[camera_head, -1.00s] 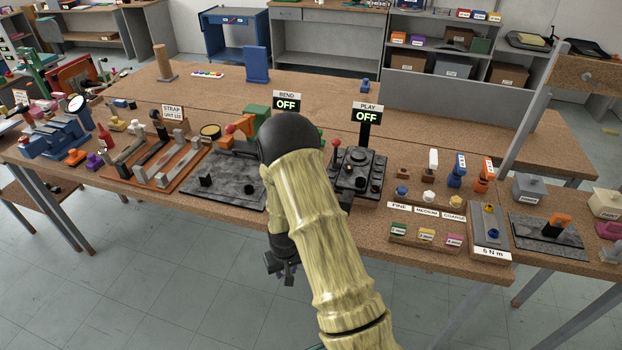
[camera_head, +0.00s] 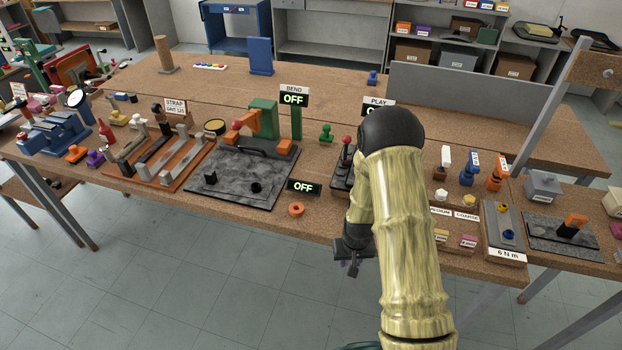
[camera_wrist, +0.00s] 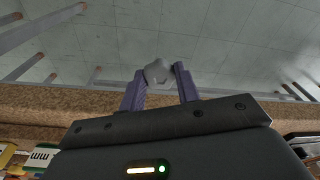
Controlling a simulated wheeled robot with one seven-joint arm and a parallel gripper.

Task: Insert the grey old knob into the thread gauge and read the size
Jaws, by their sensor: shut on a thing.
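My gripper (camera_head: 350,258) hangs over the table's front edge in the head view, below the light wooden-looking arm link. In the wrist view my gripper (camera_wrist: 158,80) has its two purple fingers shut on a rounded grey knob (camera_wrist: 158,71), seen against the floor. The knob cannot be made out in the head view. A wooden rack with MEDIUM and COARSE labels (camera_head: 456,242) and coloured blocks stands right of my arm, its left part hidden. I cannot tell for sure whether this is the thread gauge.
A 6 N m plate (camera_head: 500,228) stands right of the rack. Left of my arm are a dark vise plate (camera_head: 235,190), an orange ring (camera_head: 296,210) and an OFF display (camera_head: 303,187). The PLAY device with a red-topped lever (camera_head: 346,141) is partly behind my arm.

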